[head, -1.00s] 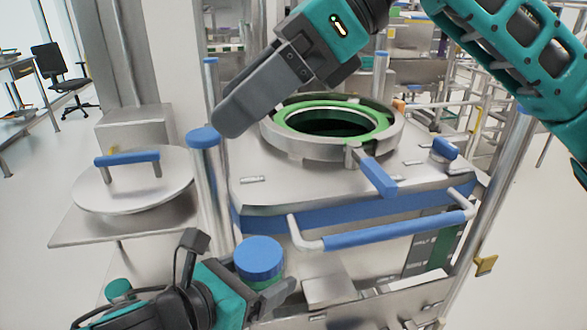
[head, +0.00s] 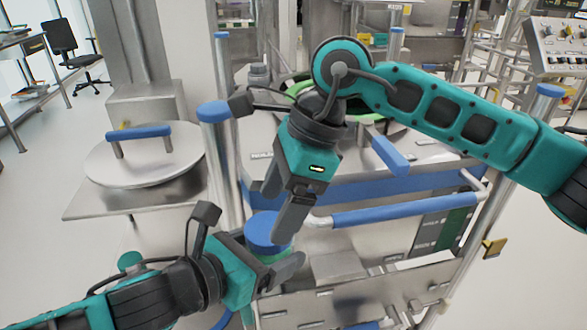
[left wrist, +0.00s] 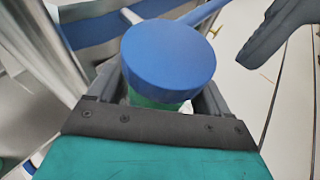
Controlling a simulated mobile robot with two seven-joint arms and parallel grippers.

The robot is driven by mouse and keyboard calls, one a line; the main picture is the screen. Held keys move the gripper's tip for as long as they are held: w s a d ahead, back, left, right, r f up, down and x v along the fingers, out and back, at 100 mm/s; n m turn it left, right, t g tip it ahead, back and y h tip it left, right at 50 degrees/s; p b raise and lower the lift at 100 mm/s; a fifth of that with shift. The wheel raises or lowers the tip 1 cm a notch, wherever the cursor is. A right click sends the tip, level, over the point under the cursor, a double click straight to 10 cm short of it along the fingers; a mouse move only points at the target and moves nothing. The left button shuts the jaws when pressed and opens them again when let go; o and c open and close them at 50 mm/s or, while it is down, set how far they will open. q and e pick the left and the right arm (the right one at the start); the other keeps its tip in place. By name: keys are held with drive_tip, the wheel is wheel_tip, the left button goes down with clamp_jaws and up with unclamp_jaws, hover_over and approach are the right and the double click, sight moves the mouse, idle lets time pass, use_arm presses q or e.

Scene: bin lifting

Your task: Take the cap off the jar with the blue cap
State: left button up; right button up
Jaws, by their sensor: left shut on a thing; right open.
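The jar has a round blue cap (head: 266,231) and a green body (left wrist: 158,103). The cap sits on the jar. My left gripper (head: 278,266) is shut on the jar's body below the cap, and it holds the jar upright in front of the steel machine. My right gripper (head: 279,208) is open and points down, with its fingers close above and beside the cap. In the left wrist view one right finger (left wrist: 272,38) shows at the upper right, apart from the cap. The far side of the jar is hidden.
The steel machine has a blue bar handle (head: 400,213) behind the jar and a blue lever (head: 390,155). A blue-topped post (head: 214,112) stands behind the left arm. A round lid with a blue handle (head: 139,132) lies on a side shelf at left.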

sight(268, 226)
drive_tip(key=shift+x, duration=1.6)
drive_tip(key=shift+r, duration=0.1)
drive_tip(key=c, duration=0.9)
drive_tip(key=shift+c, duration=0.3)
drive_tip(key=shift+r, duration=0.1)
drive_tip(key=shift+r, duration=1)
drive_tip(key=shift+r, duration=0.15)
wheel_tip(268, 226, up, 4)
drive_tip(key=shift+f, duration=0.2)
drive_tip(key=shift+s, duration=0.1)
